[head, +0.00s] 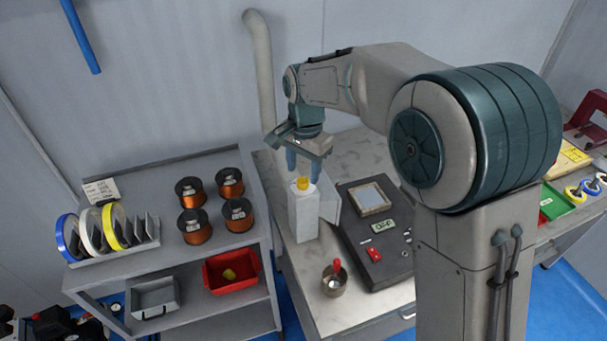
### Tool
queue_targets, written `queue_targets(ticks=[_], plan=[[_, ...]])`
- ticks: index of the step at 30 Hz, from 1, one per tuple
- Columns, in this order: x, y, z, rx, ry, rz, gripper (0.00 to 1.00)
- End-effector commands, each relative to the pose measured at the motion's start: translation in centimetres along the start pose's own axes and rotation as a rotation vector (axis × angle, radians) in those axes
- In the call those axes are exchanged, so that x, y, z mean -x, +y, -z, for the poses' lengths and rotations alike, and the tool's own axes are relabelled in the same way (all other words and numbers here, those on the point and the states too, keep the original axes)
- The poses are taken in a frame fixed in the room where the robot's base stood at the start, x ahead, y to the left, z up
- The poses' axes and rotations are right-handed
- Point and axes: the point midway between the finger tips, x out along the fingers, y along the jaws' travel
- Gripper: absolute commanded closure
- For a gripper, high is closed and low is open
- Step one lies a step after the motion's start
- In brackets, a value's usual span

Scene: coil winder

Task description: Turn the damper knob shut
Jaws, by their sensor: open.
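A small yellow knob (302,184), which looks like the damper knob, sits on top of an upright light grey box (303,215) on the workbench. My gripper (303,168) points down just above the yellow knob, with its blue fingers apart and nothing seen between them. The fingertips look close to the knob's top, but I cannot tell whether they touch it. The knob's turn position is too small to read.
A dark winder unit (385,235) with a red switch stands right of the box. A metal cup (334,282) with a red-topped tool is in front. A grey pipe (262,70) rises behind. Copper wire spools (196,226) stand on the left shelf, above a red bin (232,271).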

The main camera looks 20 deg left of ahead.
Motion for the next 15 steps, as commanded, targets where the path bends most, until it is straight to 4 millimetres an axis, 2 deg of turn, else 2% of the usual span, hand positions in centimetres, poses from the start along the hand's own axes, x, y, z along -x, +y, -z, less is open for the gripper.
queue_targets(ticks=[6, 15], plan=[[-2.5, 0.0, 0.0, 0.0, -0.001, -0.001, 0.52], [-3.0, 0.0, 0.0, 0.0, 0.0, 0.001, 0.52]])
